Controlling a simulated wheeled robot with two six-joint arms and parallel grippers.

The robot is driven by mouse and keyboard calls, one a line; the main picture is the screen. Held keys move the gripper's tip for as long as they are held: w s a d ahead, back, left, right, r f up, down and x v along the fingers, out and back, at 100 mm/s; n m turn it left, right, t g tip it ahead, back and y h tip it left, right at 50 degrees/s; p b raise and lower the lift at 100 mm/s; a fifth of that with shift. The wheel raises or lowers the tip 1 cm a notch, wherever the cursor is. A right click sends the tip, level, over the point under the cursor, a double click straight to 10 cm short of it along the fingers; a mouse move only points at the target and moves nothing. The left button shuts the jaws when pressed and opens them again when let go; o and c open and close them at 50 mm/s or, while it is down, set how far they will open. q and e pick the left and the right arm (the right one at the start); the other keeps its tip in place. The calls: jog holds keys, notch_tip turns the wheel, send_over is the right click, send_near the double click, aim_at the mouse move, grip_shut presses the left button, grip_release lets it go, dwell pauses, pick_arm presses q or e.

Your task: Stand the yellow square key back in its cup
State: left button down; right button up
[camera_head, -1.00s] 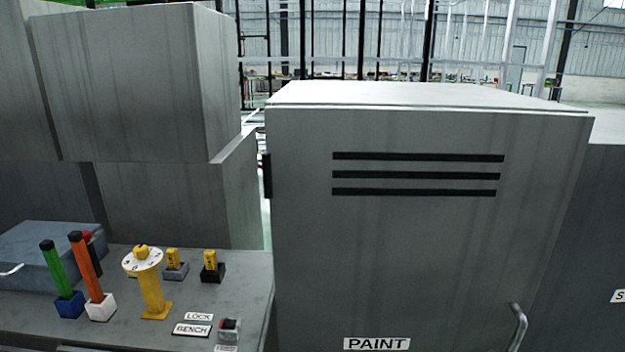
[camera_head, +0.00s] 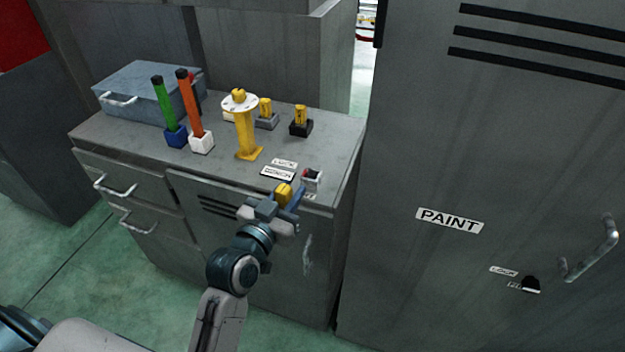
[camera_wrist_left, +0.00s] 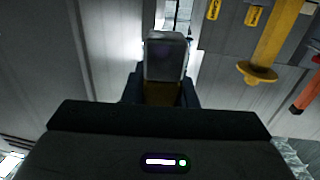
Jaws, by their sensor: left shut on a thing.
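My left gripper (camera_head: 280,197) is shut on a yellow key (camera_head: 284,192), in front of the bench's front edge. In the left wrist view the key (camera_wrist_left: 163,93) shows dull yellow between the fingers, with a grey block (camera_wrist_left: 165,58) just beyond it; I cannot tell whether the two touch. On the bench, one yellow key (camera_head: 265,107) stands in a grey cup (camera_head: 267,121) and another (camera_head: 300,115) in a black cup (camera_head: 301,128). A pale cup (camera_head: 228,116) is partly hidden behind the yellow post. My right gripper is out of view.
The yellow post (camera_head: 247,135) with a white dial stands mid-bench. Green (camera_head: 164,102) and orange (camera_head: 189,102) handles stand left of it, before a blue-grey box (camera_head: 135,90). A small lock block (camera_head: 311,179) sits at the front right. The paint cabinet (camera_head: 440,140) borders the right.

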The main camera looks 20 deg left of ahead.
pick_arm(q)
jog(key=shift+w, duration=0.1)
jog(key=p, duration=0.3)
send_over(315, 170)
jog(key=s, duration=0.2)
jog(key=shift+a+f, duration=0.1)
jog(key=shift+f, duration=0.5)
jog(key=shift+w+p, duration=0.35)
jog(key=shift+w, duration=0.25)
jog(key=shift+w+f, duration=0.25)
jog(key=shift+f, duration=0.65)
jog(key=shift+w+f, duration=0.2)
jog(key=shift+f, duration=0.7)
jog(key=c, duration=1.3)
grip_release()
jog(key=shift+o, duration=0.7)
